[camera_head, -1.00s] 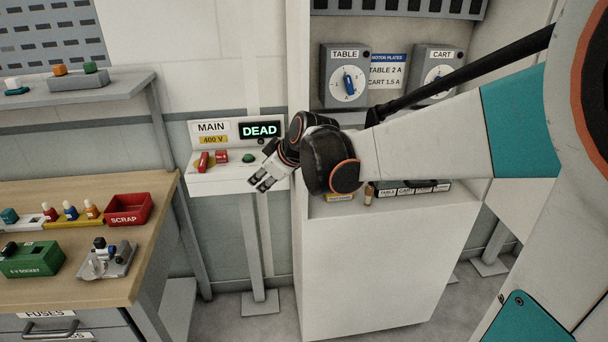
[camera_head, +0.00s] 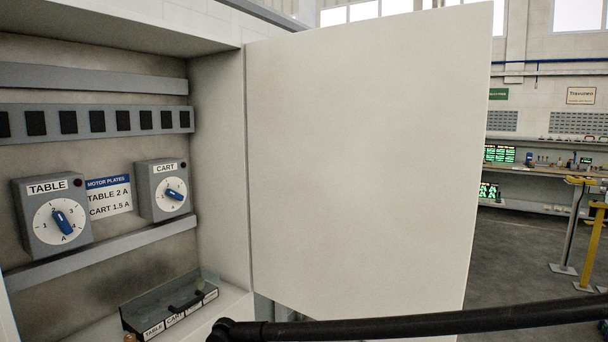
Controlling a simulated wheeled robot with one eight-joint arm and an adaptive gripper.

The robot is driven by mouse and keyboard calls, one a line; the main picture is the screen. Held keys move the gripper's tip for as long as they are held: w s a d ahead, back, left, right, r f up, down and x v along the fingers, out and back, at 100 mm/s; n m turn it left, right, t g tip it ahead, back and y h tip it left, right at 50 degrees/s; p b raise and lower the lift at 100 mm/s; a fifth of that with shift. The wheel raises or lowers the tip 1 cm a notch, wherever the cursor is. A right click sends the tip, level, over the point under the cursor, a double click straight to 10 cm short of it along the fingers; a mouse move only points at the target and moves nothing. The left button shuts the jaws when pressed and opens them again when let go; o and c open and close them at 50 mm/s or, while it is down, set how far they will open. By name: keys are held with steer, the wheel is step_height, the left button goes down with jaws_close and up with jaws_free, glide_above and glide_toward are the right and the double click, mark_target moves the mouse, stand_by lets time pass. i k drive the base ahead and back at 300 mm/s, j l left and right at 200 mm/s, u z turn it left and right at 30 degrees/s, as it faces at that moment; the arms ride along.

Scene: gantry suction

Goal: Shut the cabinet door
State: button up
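The cabinet door (camera_head: 365,160) is a plain white panel in the middle of the head view. It stands wide open, swung out to the right from its hinge edge beside the cabinet's right inner wall. The open cabinet (camera_head: 220,150) fills the left side. Inside are the TABLE dial box (camera_head: 52,216) and the CART dial box (camera_head: 164,190), with a motor plates label between them. My gripper is not in this view. A black tube (camera_head: 420,325), which I take to be part of my arm, crosses the bottom right, in front of the door's lower part.
A labelled tray (camera_head: 168,310) sits on the cabinet floor. Beyond the door at right are a far workbench with green-lit screens (camera_head: 499,154) and yellow posts (camera_head: 590,245) on the floor. Grey floor (camera_head: 515,250) shows clear behind the door's outer edge.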

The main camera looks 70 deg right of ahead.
mark_target(366, 138)
steer(key=k+l, duration=0.95)
steer(key=l, duration=0.2)
steer(key=k+l, duration=1)
steer(key=l, duration=0.15)
steer(key=k+l, duration=0.95)
steer(key=l, duration=0.2)
